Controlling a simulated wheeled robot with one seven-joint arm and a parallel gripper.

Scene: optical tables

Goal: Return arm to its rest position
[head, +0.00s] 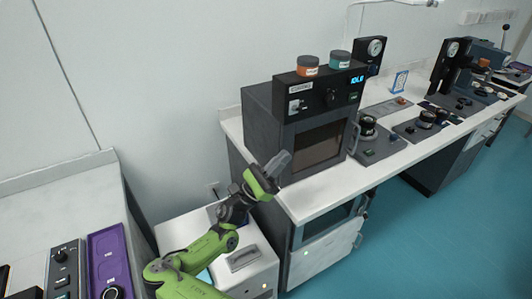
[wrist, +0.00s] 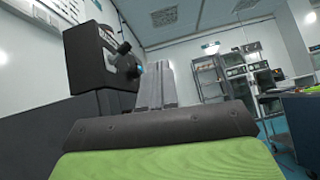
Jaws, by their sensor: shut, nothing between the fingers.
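My green and dark arm reaches up from the bottom of the head view. My gripper (head: 281,160) is shut and empty, in front of the lower left of the dark oven-like instrument (head: 262,110). In the wrist view, the closed grey fingers of my gripper (wrist: 157,70) point up past the dark instrument at the left. I cannot tell from the head view how much space lies between the fingers and the instrument.
The white bench (head: 325,190) runs right with several devices. Teal floor (head: 420,240) is clear at the right.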

